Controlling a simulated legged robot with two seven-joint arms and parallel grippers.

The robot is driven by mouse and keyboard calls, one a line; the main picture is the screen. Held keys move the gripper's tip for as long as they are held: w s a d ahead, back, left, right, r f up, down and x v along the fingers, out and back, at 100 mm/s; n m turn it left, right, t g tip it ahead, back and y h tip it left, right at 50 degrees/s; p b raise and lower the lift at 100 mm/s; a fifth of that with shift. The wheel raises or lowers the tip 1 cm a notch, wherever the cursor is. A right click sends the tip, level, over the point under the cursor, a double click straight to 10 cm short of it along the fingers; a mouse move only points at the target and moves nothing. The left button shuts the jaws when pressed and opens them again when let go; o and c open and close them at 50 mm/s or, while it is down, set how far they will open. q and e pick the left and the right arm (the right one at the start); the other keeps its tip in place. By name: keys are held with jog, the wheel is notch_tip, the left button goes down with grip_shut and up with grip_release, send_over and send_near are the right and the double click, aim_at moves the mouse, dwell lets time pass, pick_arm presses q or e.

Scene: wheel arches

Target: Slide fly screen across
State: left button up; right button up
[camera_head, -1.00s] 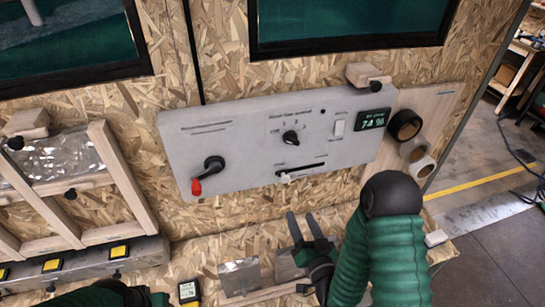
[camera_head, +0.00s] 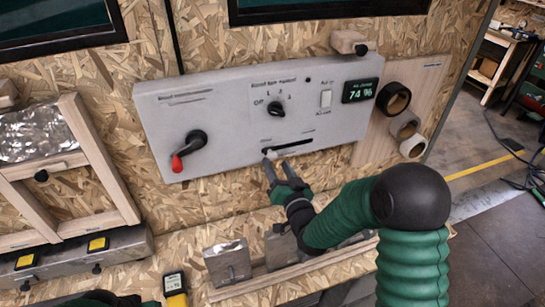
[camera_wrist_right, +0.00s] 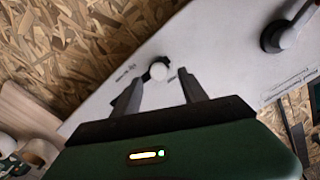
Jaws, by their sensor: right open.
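The fly-screen slider is a pale knob (camera_head: 270,153) at the left end of a dark horizontal slot (camera_head: 296,145) low on the grey control panel (camera_head: 225,132). In the right wrist view a white round knob (camera_wrist_right: 159,71) on a dark base lies just beyond the fingertips, in line with the gap between them. My right gripper (camera_head: 278,161) is open and empty, its fingertips pointing up just below the slider. I cannot tell whether they touch it. Of my left arm only a green part shows at the bottom left edge; its gripper is out of view.
A red-tipped crank (camera_head: 189,150) and a rotary knob (camera_head: 276,108) sit on the same panel, near a display (camera_head: 360,91). Tape rolls (camera_head: 404,123) hang at right. A wooden ledge with metal plates (camera_head: 228,262) lies below. A slatted frame (camera_head: 70,185) stands at left.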

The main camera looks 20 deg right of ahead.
aim_at(273, 157)
jog(key=w, duration=0.5)
jog(key=shift+d+f+p, duration=0.1)
jog(key=shift+f+p, duration=0.1)
jog(key=shift+p, duration=0.15)
jog(key=shift+s+r, duration=0.1)
jog(key=shift+r, duration=0.05)
jog(key=shift+c, duration=0.4)
grip_shut()
